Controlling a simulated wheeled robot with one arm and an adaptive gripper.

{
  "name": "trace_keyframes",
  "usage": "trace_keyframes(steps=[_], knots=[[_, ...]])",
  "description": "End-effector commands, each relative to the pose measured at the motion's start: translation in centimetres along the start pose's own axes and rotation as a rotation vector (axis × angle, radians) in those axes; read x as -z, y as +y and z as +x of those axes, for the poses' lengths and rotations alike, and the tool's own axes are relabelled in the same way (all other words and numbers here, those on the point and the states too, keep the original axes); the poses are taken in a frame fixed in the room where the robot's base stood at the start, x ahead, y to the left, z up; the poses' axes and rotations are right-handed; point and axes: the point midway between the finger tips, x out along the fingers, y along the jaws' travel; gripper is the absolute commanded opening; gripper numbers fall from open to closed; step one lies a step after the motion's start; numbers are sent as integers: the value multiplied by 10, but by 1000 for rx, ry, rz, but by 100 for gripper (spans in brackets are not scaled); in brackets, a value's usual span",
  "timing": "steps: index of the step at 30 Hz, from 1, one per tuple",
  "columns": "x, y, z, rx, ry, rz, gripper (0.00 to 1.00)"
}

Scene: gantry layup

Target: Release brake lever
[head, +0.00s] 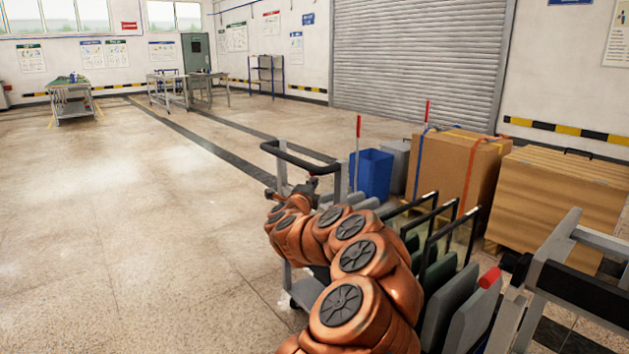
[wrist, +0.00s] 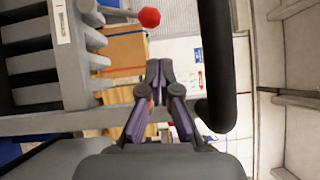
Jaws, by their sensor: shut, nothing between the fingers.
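A lever with a red knob (wrist: 149,17) on a grey rod shows at the top of the wrist view, up and slightly left of my gripper. My gripper (wrist: 159,70) is shut and empty, its fingertips together and apart from the knob. In the head view a red handle (head: 489,277) shows at the right on a grey frame. I cannot tell whether it is the same lever. In the head view my gripper is small and dark beside the cart's upright, its fingertips hard to make out.
A black push handle (head: 300,158) tops the grey cart; this black bar (wrist: 214,65) passes right of my gripper. A blue bin (head: 371,175), a strapped cardboard box (head: 455,172) and a wooden crate (head: 565,195) stand behind. The floor at left is clear.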

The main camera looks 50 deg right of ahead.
Motion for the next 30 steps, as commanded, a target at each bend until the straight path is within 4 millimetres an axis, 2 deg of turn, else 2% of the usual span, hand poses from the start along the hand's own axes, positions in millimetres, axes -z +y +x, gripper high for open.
trace_keyframes(steps=[12,30], knots=[[-2,-2,-38,-2,-4,2,0],[-4,-3,-46,-1,-9,0,0]])
